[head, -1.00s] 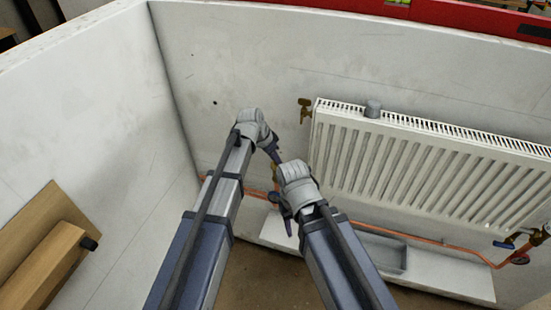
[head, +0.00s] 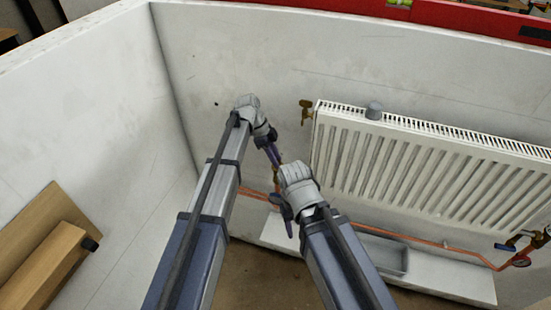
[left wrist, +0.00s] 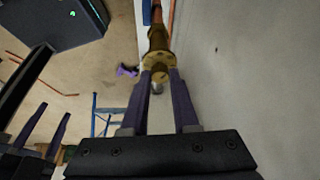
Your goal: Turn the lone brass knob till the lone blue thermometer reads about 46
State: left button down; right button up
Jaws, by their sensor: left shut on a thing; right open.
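A brass knob (left wrist: 158,75) sits at the end of a brass valve body on a copper pipe in the left wrist view. My left gripper (left wrist: 159,77) is shut on this knob, one purple finger on each side. In the head view, my left gripper (head: 277,160) reaches down beside the left end of the radiator, and the knob is mostly hidden there. My right gripper (head: 287,217) is open and lower, close to the left one; its two fingers show in the left wrist view (left wrist: 45,133). A blue strip (left wrist: 147,12) lies beside the pipe; I cannot read a thermometer.
A white radiator (head: 430,170) hangs on the wall, with a grey cap on top. A copper pipe (head: 430,243) runs below it to a blue-handled valve (head: 505,246) and a round gauge (head: 521,261). A wooden block (head: 42,262) is at the left.

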pick_arm(q)
jog(key=shift+w+m, duration=0.1)
jog(key=shift+m, duration=0.4)
jog(key=shift+g, duration=0.3)
jog(key=c, duration=0.7)
grip_release()
jog(key=p+v, duration=0.7)
jog(key=v, duration=0.1)
jog(key=shift+d, duration=0.1)
